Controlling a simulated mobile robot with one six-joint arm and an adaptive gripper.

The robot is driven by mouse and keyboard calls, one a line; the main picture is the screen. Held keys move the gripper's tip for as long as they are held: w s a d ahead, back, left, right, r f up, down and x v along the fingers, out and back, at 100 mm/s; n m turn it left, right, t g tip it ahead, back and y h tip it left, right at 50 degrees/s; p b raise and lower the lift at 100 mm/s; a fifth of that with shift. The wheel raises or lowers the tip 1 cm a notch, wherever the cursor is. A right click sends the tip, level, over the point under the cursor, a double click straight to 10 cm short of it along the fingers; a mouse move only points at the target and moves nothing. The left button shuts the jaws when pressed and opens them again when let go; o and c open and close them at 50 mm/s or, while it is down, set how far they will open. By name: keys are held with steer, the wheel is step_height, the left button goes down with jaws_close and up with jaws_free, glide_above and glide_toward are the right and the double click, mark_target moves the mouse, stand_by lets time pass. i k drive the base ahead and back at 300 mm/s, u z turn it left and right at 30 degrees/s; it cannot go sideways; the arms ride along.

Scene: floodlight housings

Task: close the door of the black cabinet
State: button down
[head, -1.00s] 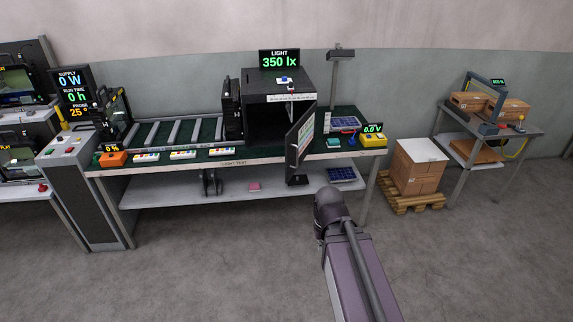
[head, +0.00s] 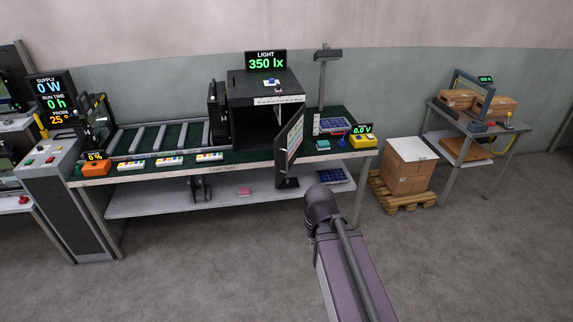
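The black cabinet (head: 265,87) stands on the test bench below the "LIGHT 350 lx" display, with its dark inside showing at the front. Its door (head: 291,137) stands open at the cabinet's right side, jutting out towards me over the bench's front edge. A pale panel with coloured marks is on the door's visible face. My arm reaches up from the bottom of the view and its dark joint ends in front of the bench, below and right of the door. I cannot make out my gripper's fingers.
The bench edge (head: 170,172) has several labelled strips and an orange box (head: 95,168) on its left. A yellow meter (head: 362,140) and a lamp post (head: 322,85) stand right of the cabinet. Boxes on a pallet (head: 408,165) are farther right. The floor in front is clear.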

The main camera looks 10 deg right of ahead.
mark_target(289, 142)
steer(key=i, duration=0.85)
steer(key=u, duration=0.05)
